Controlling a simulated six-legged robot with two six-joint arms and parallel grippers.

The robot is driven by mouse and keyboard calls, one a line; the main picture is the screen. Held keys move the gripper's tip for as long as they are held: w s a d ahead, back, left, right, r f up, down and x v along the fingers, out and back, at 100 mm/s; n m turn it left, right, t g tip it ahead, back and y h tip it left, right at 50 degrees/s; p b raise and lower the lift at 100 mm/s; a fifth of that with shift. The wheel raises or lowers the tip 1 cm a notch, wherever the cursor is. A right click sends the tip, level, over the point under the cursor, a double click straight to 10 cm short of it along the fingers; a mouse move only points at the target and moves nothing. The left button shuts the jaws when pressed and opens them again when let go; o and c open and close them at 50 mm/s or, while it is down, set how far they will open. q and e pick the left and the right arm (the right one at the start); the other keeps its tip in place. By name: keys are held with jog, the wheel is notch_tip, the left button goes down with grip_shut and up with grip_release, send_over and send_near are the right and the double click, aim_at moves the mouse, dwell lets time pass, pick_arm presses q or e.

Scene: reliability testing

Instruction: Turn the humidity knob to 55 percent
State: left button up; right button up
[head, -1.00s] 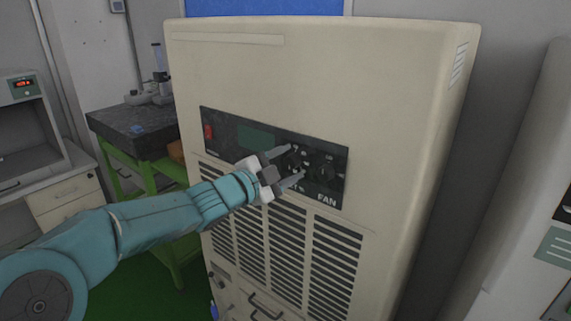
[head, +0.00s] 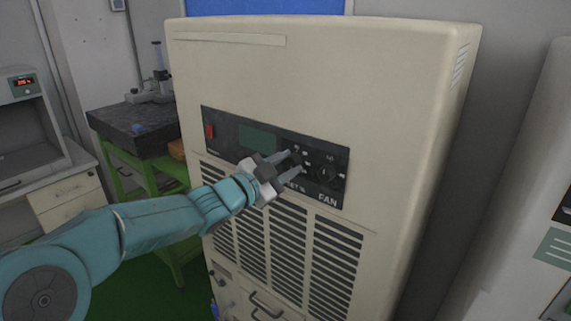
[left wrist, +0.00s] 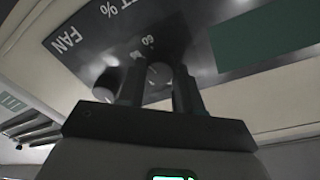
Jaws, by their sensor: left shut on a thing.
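The humidity knob (left wrist: 166,40) is a dark round dial on the cabinet's black control panel (head: 222,128). In the left wrist view it sits between my fingertips, with a "T %" label and a "60" mark near it. My left gripper (head: 294,168) is shut on the knob, one finger on either side; it also shows in the left wrist view (left wrist: 160,72). In the head view the fingers partly hide the knob, and its pointer setting cannot be read. My right gripper is out of view.
The fan knob (head: 325,171) is close to the right of my fingers. A red switch (head: 209,131) and a green display (head: 257,138) lie to the left on the panel. Vent slats (head: 290,250) are below. A dark-topped green bench (head: 135,125) stands at the left.

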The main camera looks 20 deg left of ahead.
pick_arm(q)
jog(key=n, duration=0.5)
jog(key=shift+t, duration=0.3)
jog(key=shift+n, duration=0.3)
jog(key=o, duration=1)
jog(key=shift+o, duration=0.2)
jog(key=shift+s+a+f, duration=0.1)
jog(key=shift+s+a, duration=0.15)
jog(key=shift+s, duration=0.15)
jog(key=b+v, duration=0.4)
jog(key=v, duration=1.1)
jog(key=shift+s, duration=0.2)
